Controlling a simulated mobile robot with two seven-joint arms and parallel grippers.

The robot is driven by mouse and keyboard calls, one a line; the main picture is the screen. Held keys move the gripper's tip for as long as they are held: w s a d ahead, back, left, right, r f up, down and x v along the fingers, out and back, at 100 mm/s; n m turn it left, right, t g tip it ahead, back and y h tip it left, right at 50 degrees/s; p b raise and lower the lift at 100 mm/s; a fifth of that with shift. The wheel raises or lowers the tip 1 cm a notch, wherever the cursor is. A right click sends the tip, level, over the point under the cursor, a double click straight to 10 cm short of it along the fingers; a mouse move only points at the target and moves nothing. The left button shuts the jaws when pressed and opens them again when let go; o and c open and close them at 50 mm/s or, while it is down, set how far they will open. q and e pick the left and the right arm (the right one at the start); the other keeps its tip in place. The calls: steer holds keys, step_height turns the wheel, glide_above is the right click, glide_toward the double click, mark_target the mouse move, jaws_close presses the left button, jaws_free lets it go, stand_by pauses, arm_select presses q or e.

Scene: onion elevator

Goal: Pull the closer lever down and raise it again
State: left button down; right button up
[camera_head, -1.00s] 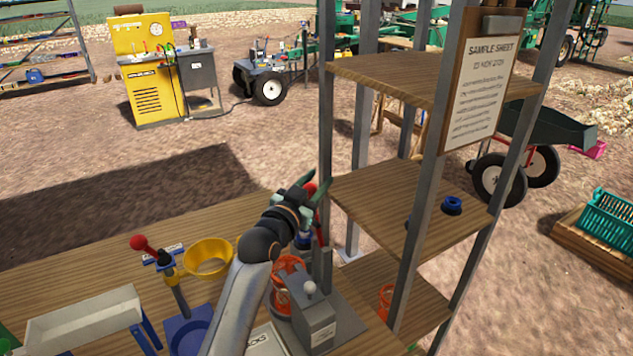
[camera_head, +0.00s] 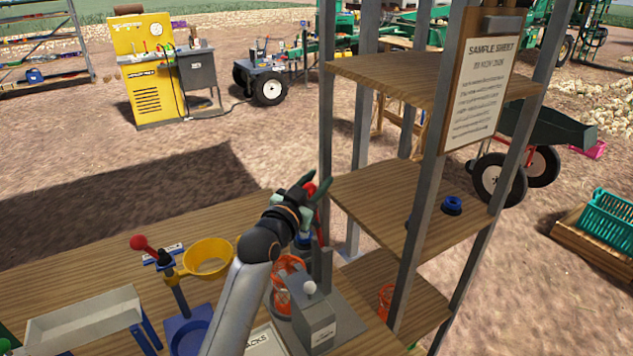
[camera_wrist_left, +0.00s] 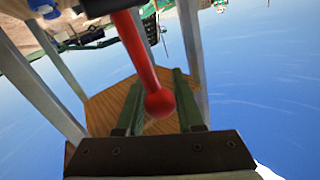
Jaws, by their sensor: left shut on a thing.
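A red lever with a round knob stands upright behind the grey box at the right end of the wooden workbench (camera_head: 60,262), beside the shelf. My left gripper (camera_head: 313,190), with green fingers, is at the top of this lever, shut on its knob. In the left wrist view the red lever (camera_wrist_left: 139,48) runs down to its ball knob between the two green fingers (camera_wrist_left: 160,112). Another lever with a red knob (camera_head: 138,242) is at the left, by a yellow funnel (camera_head: 207,268) on a blue stand; nothing touches it. My right gripper is not in view.
A wooden shelf (camera_head: 385,205) with grey metal posts stands close right of my left gripper. A grey box with a white knob (camera_head: 315,318) and an orange coil (camera_head: 283,285) are near my forearm. A white tray (camera_head: 85,328) lies at the left.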

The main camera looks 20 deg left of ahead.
arm_select(q)
steer(key=shift+f, duration=0.1)
stand_by(0.3)
steer(key=s+a+f+n+t+y+b, duration=0.1)
steer(key=s+a+f+n+t+b, duration=0.2)
steer(key=b, duration=0.9)
steer(key=s+a+n+t, duration=0.2)
steer(key=s+a, duration=0.1)
steer(key=s, duration=0.1)
steer(key=shift+s+f+t+y, duration=0.15)
steer(key=shift+s+t+y, duration=0.15)
steer(key=shift+s+t, duration=0.1)
steer(key=c, duration=0.5)
jaws_free()
steer(key=shift+c, duration=0.2)
